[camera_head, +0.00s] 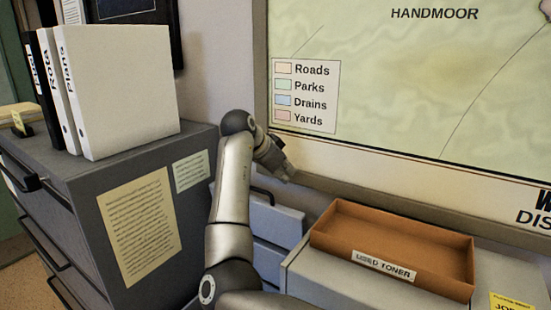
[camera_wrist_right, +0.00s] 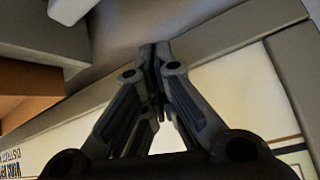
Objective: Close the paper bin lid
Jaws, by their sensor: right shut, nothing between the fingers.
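No part is clearly marked as the paper bin or its lid. A blue-grey unit (camera_head: 277,222) stands low between the dark cabinet and the tray's stand, partly hidden behind my right arm. A dark handle-like bar shows at its top. I cannot tell whether it is the bin or how its lid stands. My right gripper (camera_head: 287,173) is above the back of this unit, close to the map board's lower frame. Its fingers are shut and empty, and their tips meet in the right wrist view (camera_wrist_right: 155,50). My left gripper is not in view.
A dark grey cabinet (camera_head: 120,180) with white binders (camera_head: 125,90) on top stands at left. A brown tray (camera_head: 450,273) labelled "USED TONER" rests on a light grey stand (camera_head: 302,278) at right. The map board (camera_head: 420,90) covers the wall behind.

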